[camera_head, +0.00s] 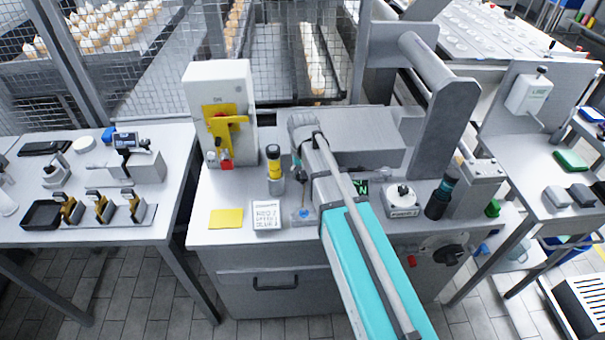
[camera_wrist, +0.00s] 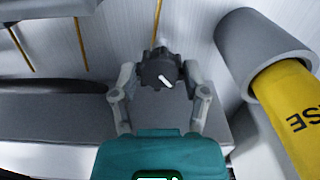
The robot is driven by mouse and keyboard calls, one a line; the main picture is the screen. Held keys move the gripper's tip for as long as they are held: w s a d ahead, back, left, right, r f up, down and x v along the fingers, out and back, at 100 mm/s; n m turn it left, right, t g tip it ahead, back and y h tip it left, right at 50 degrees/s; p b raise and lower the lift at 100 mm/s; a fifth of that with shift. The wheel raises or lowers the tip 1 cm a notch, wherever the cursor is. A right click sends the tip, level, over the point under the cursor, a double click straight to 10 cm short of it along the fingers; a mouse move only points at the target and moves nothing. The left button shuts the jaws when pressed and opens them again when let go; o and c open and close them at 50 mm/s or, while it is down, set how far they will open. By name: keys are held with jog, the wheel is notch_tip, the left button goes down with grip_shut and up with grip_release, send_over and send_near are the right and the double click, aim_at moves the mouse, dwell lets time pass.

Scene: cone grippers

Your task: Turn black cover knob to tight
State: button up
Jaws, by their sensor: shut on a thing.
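The black cover knob (camera_wrist: 158,70) shows in the wrist view, round and ribbed, with a white mark slanting to the lower right. My gripper (camera_wrist: 160,78) has one finger on each side of the knob and is shut on it. In the head view my arm reaches over the white workbench (camera_head: 240,236), and the knob and fingertips are hidden there. I can make out no "tight" label.
In the wrist view a grey cylinder with a yellow, black-lettered body (camera_wrist: 285,100) stands close at right. In the head view a yellow-banded bottle (camera_head: 274,170), a label box (camera_head: 267,214) and a dark bottle (camera_head: 440,198) stand near my arm. A yellow pad (camera_head: 226,219) lies at the bench's left.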

jog(key=m, duration=0.3)
jog(key=shift+m, duration=2.2)
jog(key=o, duration=1.1)
jog(key=shift+o, duration=0.2)
jog(key=shift+n, duration=0.4)
